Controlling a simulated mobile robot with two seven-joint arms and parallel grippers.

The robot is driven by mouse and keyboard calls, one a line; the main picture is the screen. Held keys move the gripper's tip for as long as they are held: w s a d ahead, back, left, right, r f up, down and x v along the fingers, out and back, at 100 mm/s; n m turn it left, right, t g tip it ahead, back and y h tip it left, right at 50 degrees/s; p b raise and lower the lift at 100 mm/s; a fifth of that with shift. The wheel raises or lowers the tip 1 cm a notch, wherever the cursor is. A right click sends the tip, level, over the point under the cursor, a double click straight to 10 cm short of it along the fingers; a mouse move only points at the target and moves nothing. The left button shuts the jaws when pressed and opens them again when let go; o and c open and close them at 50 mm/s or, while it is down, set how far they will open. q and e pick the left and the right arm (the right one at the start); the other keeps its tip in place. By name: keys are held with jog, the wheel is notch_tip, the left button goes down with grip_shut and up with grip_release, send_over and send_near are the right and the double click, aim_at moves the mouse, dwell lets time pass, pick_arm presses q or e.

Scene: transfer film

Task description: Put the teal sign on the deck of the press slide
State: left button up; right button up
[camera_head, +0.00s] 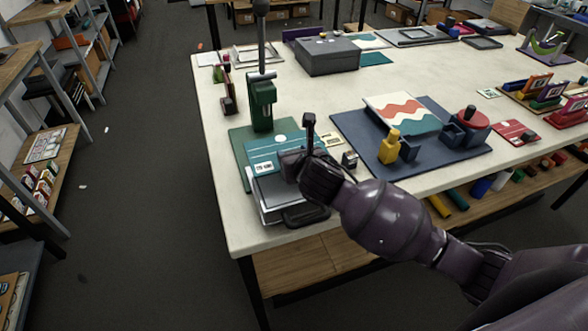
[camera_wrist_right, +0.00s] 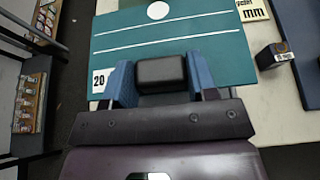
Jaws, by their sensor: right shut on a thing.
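The teal sign (camera_head: 278,147) has white lines, a white dot and a "20" label. It is above the grey press slide (camera_head: 284,192), and I cannot tell whether it touches the deck. My right gripper (camera_head: 296,164) is at the sign's right side in the head view. In the right wrist view, the blue fingers of my right gripper (camera_wrist_right: 160,80) are shut on a black block at the near edge of the teal sign (camera_wrist_right: 180,38). The gripper and arm hide part of the slide. My left gripper is not in view.
The green press (camera_head: 263,103) stands behind the slide with its tall lever up. A navy board (camera_head: 455,155) with a wavy-patterned sheet (camera_head: 402,112) and a yellow bottle (camera_head: 389,148) lies to the right. A grey box (camera_head: 327,57) stands farther back. The table's front edge is close to the slide.

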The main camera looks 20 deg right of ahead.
jog(key=shift+f, duration=2.35)
jog(key=shift+f, duration=0.1)
jog(key=o, duration=1)
jog(key=shift+c, duration=0.2)
